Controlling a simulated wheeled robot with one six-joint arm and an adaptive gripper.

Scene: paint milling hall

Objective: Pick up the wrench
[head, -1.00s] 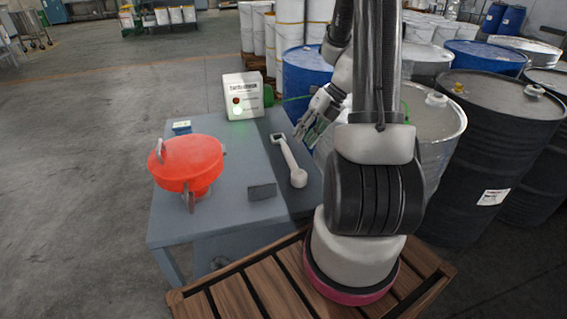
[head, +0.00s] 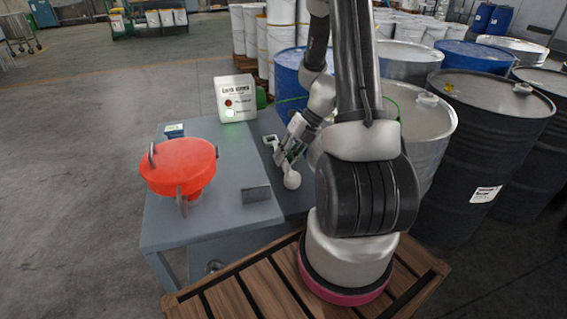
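The wrench (head: 291,180) is a pale tool lying on the right side of the grey table. Its squared open head points to the back and its rounded end to the front. My gripper (head: 283,158) is low over the middle of the wrench, with its fingers pointing down and hiding part of the handle. The fingers look close to or touching the handle. I cannot tell whether they are apart or shut on it.
An orange-red lidded vessel (head: 180,168) stands on the grey table (head: 225,220) at left. A small dark plate (head: 256,194) stands near the front edge. A white control box (head: 236,98) stands at the back. Drums (head: 489,130) crowd the right. Floor at left is clear.

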